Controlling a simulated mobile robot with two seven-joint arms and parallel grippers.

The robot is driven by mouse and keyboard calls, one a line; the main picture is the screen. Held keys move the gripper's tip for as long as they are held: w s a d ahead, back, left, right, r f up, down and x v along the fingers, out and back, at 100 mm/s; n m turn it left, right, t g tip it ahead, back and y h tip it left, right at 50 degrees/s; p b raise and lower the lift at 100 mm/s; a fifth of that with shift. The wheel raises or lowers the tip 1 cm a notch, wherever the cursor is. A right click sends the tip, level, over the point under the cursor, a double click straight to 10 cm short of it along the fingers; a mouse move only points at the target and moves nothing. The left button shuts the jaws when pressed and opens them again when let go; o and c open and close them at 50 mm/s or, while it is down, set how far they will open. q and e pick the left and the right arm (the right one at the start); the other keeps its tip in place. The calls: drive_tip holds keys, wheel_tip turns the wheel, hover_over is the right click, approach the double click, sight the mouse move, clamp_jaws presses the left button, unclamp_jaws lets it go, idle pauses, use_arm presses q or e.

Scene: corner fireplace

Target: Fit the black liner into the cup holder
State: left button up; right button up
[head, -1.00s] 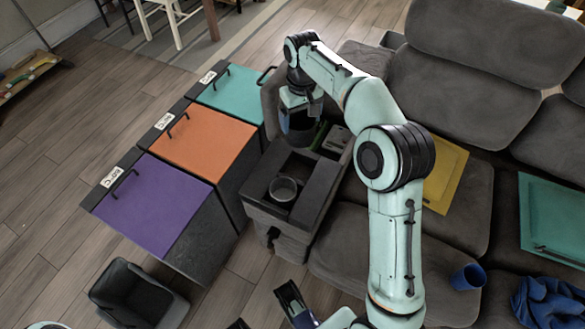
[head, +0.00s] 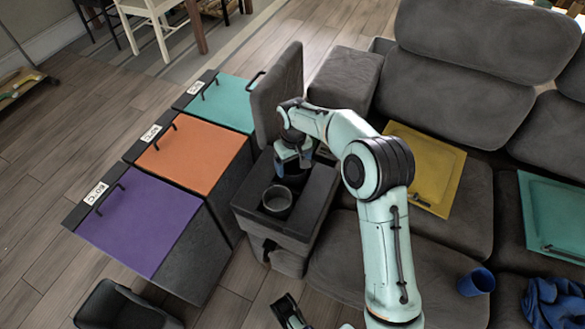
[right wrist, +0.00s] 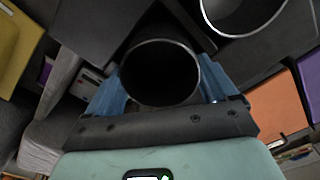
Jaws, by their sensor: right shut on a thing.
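My right gripper (head: 294,163) is over the dark console (head: 316,203) between the seats. It is shut on the black liner (right wrist: 160,72), a round open cup with a thin bright rim, held between blue fingers in the right wrist view. In the head view the gripper mostly hides the liner and the rear well of the cup holder. I cannot tell whether the liner's lower end is inside that well. A grey round cup (head: 277,199) sits in the front well; its rim also shows in the right wrist view (right wrist: 206,18). Part of my left gripper (head: 288,309) shows at the bottom edge.
A raised grey padded panel (head: 277,95) stands just behind the console. Purple (head: 140,225), orange (head: 190,150) and teal (head: 222,100) lidded boxes line the left. A yellow board (head: 425,165), blue cup (head: 476,282) and blue cloth (head: 552,303) lie on the sofa.

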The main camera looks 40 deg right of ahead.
use_arm(q)
drive_tip(key=shift+w+a+f, duration=0.2)
drive_tip(key=shift+w+f, duration=0.05)
drive_tip(key=shift+w, duration=0.15)
use_arm(e)
drive_tip(key=shift+f, duration=1.1)
drive_tip(key=shift+f, duration=0.2)
drive_tip(key=o, duration=1.1)
use_arm(q)
drive_tip(key=s+d+r+g+p, duration=0.1)
drive_tip(key=s+d+r+p, duration=0.1)
drive_tip(key=s+r, duration=0.1)
drive_tip(key=shift+s+d+r+h+p, duration=0.15)
drive_tip(key=shift+s+r+h+p, duration=0.15)
drive_tip(key=shift+s, duration=0.55)
use_arm(e)
wheel_tip(320, 180, up, 12)
drive_tip(key=shift+r, duration=0.25)
